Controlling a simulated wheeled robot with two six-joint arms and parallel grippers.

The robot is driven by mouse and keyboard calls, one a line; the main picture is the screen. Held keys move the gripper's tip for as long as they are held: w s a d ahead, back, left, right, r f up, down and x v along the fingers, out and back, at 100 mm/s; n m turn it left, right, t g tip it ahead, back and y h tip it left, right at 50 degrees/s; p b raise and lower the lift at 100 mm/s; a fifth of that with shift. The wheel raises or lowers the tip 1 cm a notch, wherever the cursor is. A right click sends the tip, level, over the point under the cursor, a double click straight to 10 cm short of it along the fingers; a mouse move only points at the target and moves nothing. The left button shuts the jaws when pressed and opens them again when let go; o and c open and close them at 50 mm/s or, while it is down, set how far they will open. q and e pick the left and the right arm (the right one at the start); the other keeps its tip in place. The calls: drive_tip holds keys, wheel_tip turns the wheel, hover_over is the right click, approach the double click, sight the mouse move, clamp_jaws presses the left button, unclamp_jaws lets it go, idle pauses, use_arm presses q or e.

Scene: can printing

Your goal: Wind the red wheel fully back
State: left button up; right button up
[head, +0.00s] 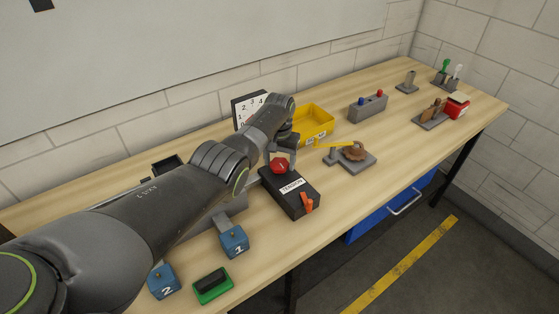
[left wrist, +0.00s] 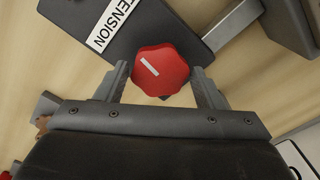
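The red wheel (head: 279,167) sits on top of the black box labelled "TENSION" (head: 301,201), at its back left end in the head view. In the left wrist view the red wheel (left wrist: 158,72) is a lobed knob with a white line pointing to the upper left. My left gripper (head: 283,156) is over the wheel, with its two fingers (left wrist: 160,68) on either side of it. A narrow gap shows between each finger and the wheel, so it looks open. My right gripper is not in view.
An orange lever (head: 306,203) is on the box's front. A dial board (head: 244,107) stands behind my arm, partly hidden. A yellow bin (head: 316,119) and a grey fixture with a brown piece (head: 354,153) are to the right. Blue blocks (head: 234,241) and a green-based pad (head: 212,285) lie in front.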

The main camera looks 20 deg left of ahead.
sight(279, 163)
use_arm(q)
drive_tip(key=shift+o, duration=0.9)
drive_tip(key=shift+r, duration=0.4)
wheel_tip(279, 163, up, 5)
drive_tip(key=shift+r, duration=0.15)
wheel_tip(279, 163, up, 11)
drive_tip(key=b, duration=0.2)
drive_tip(key=shift+r, duration=0.15)
